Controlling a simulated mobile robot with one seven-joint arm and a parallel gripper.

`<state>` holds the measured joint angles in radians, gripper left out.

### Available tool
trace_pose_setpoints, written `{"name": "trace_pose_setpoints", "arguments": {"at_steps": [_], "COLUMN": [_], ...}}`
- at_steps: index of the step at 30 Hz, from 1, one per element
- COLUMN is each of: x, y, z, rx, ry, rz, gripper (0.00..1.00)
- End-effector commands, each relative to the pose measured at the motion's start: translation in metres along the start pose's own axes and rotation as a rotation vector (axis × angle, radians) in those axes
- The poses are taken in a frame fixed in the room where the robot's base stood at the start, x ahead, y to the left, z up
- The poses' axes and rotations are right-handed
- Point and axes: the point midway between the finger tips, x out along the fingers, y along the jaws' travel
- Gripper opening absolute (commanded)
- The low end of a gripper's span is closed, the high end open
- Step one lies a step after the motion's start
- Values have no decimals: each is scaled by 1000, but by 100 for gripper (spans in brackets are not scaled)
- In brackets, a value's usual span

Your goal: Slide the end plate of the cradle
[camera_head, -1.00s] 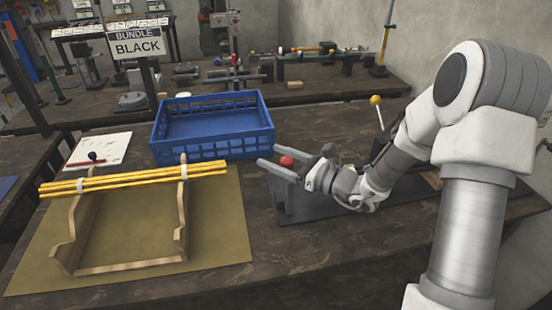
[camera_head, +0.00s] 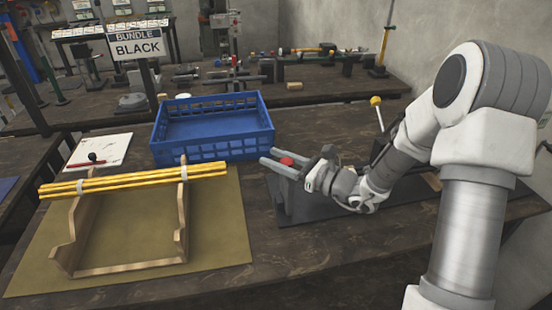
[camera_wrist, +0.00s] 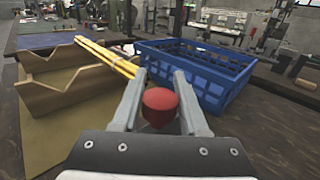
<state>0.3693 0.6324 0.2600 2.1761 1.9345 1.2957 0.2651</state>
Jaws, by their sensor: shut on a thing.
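My gripper (camera_head: 274,162) is shut on a red knob (camera_head: 287,161), its two grey fingers on either side. The knob also shows between the fingers in the wrist view (camera_wrist: 160,107). Below it, an upright grey plate (camera_head: 281,203) stands at the left end of a flat dark base (camera_head: 318,232); how knob and plate join is hidden by my fingers. A wooden cradle (camera_head: 130,267) stands to the left on an olive mat, with yellow rods (camera_head: 125,181) lying across its two notched sides. The rods carry white bands.
A blue crate (camera_head: 212,148) stands just behind and left of my gripper, seemingly empty. A yellow-knobbed lever (camera_head: 376,101) rises behind my arm. A sign reading BUNDLE BLACK (camera_head: 137,44) and a white sheet (camera_head: 100,151) are at left. The front of the table is clear.

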Motion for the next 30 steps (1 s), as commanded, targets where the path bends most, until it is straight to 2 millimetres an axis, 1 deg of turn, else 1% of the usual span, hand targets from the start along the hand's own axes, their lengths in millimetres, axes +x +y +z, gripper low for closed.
{"name": "trace_pose_setpoints", "arguments": {"at_steps": [26,28,30], "x": [0,-2,-8], "y": [0,-2,-9], "z": [0,0,1], "rx": [0,0,-1], "ry": [1,1,0], "rz": [0,-1,-3], "gripper": [0,0,0]}}
